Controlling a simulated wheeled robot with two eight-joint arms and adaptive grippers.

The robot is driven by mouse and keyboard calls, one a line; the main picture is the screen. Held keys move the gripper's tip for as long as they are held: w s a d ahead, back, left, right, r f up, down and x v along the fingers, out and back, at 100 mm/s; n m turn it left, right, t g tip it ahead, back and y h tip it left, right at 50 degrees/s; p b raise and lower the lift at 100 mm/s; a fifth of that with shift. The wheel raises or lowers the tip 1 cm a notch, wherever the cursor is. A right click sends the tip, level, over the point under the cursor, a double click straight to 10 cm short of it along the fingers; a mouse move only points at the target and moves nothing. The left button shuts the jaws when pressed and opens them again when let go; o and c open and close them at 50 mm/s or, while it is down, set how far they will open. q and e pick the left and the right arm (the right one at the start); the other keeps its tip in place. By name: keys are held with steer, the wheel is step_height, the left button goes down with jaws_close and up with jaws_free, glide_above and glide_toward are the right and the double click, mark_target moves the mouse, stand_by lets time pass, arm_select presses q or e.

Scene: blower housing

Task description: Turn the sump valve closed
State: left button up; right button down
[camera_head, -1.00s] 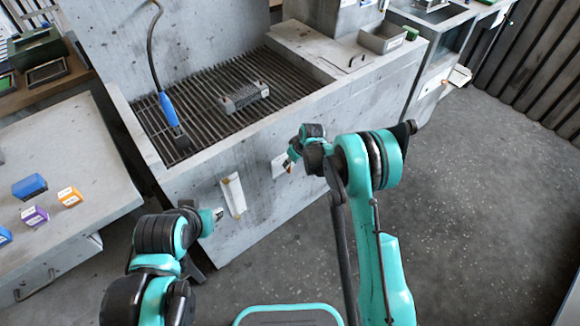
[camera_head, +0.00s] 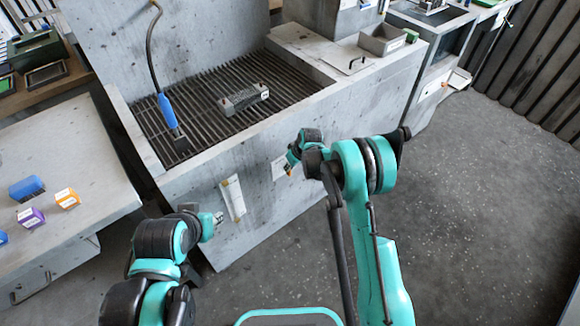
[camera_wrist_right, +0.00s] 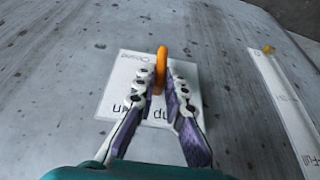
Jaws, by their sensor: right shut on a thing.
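The sump valve's orange handle (camera_wrist_right: 162,62) shows in the right wrist view, in front of a white label (camera_wrist_right: 118,82) on the grey housing wall. My right gripper (camera_wrist_right: 167,88) is shut on the handle, whose upper end sticks out past the fingertips. The word "Closed" stands upside down at the label's upper part, left of the handle; other lettering is partly hidden by the fingers. In the head view my right gripper (camera_head: 291,166) is at the front wall, in front of the label (camera_head: 281,168), and the handle is hidden. My left gripper (camera_head: 217,217) hangs near the wall, too small to read.
A second, long label (camera_head: 232,200) is on the wall between my grippers. A table (camera_head: 75,225) with small boxes stands at left. The floor at right is clear.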

steer(key=shift+w+d+f+m+g+y, duration=0.15)
steer(key=shift+d+m+g+y, duration=0.1)
steer(key=shift+g+y, duration=0.45)
steer(key=shift+w+d+m+g+y, duration=0.2)
steer(key=shift+g+y, duration=0.15)
steer(key=shift+y, duration=0.7)
steer(key=shift+w+d+f+m+g+y, duration=0.15)
steer(key=shift+d+m+g+y, duration=0.1)
steer(key=shift+g+y, duration=0.45)
steer(key=shift+y, duration=0.25)
steer(key=c, duration=1.6)
jaws_free()
steer(key=v, duration=1.2)
